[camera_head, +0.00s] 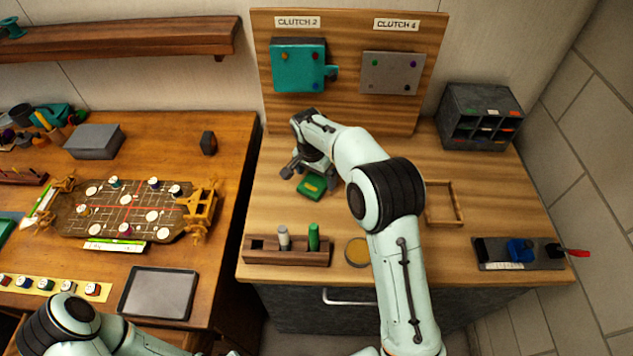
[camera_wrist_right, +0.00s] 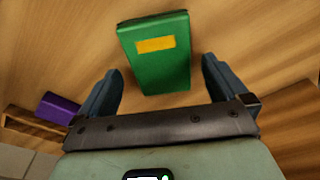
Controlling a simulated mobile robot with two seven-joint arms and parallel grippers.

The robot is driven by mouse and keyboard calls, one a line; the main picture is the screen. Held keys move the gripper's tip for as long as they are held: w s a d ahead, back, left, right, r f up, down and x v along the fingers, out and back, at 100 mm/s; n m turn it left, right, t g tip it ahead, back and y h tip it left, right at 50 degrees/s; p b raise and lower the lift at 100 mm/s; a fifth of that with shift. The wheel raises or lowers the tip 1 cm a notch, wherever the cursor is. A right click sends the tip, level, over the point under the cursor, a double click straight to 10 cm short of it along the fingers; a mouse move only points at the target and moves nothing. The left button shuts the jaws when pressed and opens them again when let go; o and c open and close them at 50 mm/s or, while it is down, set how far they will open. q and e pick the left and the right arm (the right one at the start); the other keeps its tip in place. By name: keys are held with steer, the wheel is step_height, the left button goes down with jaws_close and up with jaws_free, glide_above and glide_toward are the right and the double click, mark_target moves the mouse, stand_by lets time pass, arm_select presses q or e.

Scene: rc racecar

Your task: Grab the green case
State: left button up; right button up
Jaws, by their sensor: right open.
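The green case (camera_head: 311,187) with a yellow label lies on the right wooden workbench, below the panel with the clutch signs. It also shows in the right wrist view (camera_wrist_right: 156,62), ahead of and between the fingers. My right gripper (camera_head: 305,172) is over the bench just behind and left of the case in the head view. In the right wrist view the gripper (camera_wrist_right: 160,88) is open, with a finger to each side and the case not gripped. My left arm (camera_head: 85,330) shows at the lower left of the head view, but its gripper is not visible.
A wooden holder (camera_head: 286,256) with a grey and a green cylinder stands at the bench's front left. A round tan disc (camera_head: 357,251) lies nearby. A small wooden tray (camera_head: 442,204) is to the right. A purple object (camera_wrist_right: 58,108) shows at the left of the right wrist view.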

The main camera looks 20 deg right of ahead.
steer(key=shift+w+d+f, duration=0.1)
steer(key=shift+w+f, duration=0.05)
steer(key=shift+f, duration=0.75)
steer(key=c, duration=1.1)
steer(key=shift+r, duration=0.1)
